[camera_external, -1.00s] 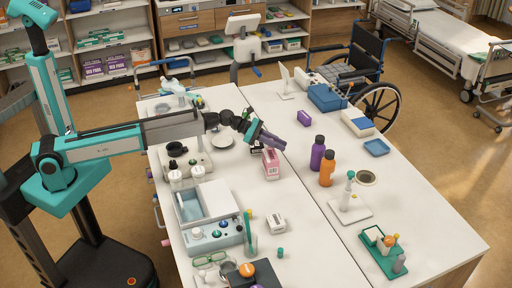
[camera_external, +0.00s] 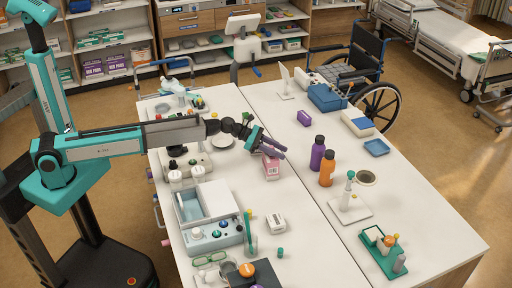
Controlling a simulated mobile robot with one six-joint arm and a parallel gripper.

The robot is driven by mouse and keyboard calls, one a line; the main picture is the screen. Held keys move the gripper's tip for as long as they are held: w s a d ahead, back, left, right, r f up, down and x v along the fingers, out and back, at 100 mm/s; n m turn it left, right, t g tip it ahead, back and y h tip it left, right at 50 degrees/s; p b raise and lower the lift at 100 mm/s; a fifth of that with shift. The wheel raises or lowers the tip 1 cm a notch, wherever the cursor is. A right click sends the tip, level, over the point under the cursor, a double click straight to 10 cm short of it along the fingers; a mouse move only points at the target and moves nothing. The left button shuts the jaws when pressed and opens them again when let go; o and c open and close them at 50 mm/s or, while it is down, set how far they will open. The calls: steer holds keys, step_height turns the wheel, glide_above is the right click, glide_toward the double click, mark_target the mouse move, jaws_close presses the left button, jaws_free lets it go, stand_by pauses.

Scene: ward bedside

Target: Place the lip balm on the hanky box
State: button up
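My gripper (camera_external: 277,148), with purple-grey fingers, is over the near-middle of the table, pointing right and slightly down. Its fingers overlap the top of a small pink-and-white box (camera_external: 272,169), which stands upright and may be the hanky box. I cannot tell whether they touch it. The finger gap is too small to read, and no held thing can be made out. I cannot pick out the lip balm with certainty; a small green cylinder (camera_external: 280,252) stands at the front of the table.
Purple (camera_external: 317,155) and orange (camera_external: 327,170) bottles stand right of my gripper. A white pump bottle (camera_external: 348,192) is nearer the front. A blue-grey device with a tray (camera_external: 212,238) and a glass with sticks (camera_external: 251,242) are at the front left.

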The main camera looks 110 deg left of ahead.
steer(key=shift+r, duration=0.1)
steer(key=b+v, duration=0.2)
steer(key=v, duration=1)
steer(key=shift+r+b, duration=0.15)
steer(key=shift+b, duration=0.25)
stand_by(0.9)
